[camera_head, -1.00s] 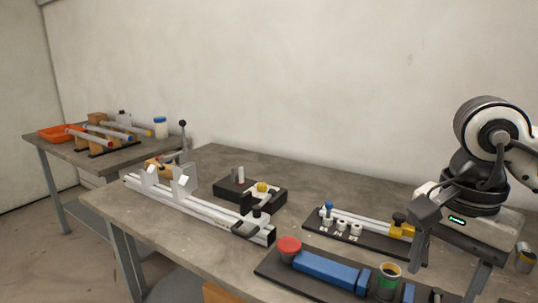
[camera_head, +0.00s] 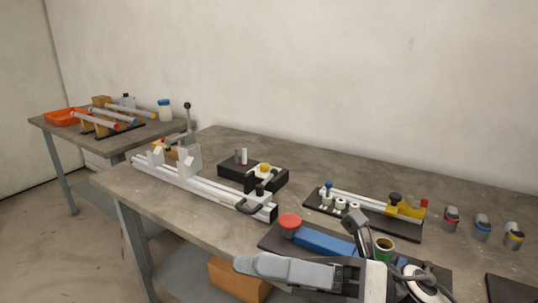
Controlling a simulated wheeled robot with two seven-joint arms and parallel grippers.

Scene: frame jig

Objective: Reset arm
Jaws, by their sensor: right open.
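My right gripper (camera_head: 295,240) is in the lower middle of the head view, entering from the bottom edge. It is open, with one dark finger pointing up and a longer light grey finger reaching left, and I see nothing held between them. It hangs in front of the black board with a blue block (camera_head: 322,241), a red round cap (camera_head: 290,221) and a green-sided cup (camera_head: 383,248), and hides part of them. My left gripper is not in view.
The grey workbench (camera_head: 320,165) carries a long aluminium rail jig (camera_head: 200,183), a black fixture block (camera_head: 252,176) and a board with rails and a yellow clamp (camera_head: 405,210). A second table holds an orange tray (camera_head: 64,117).

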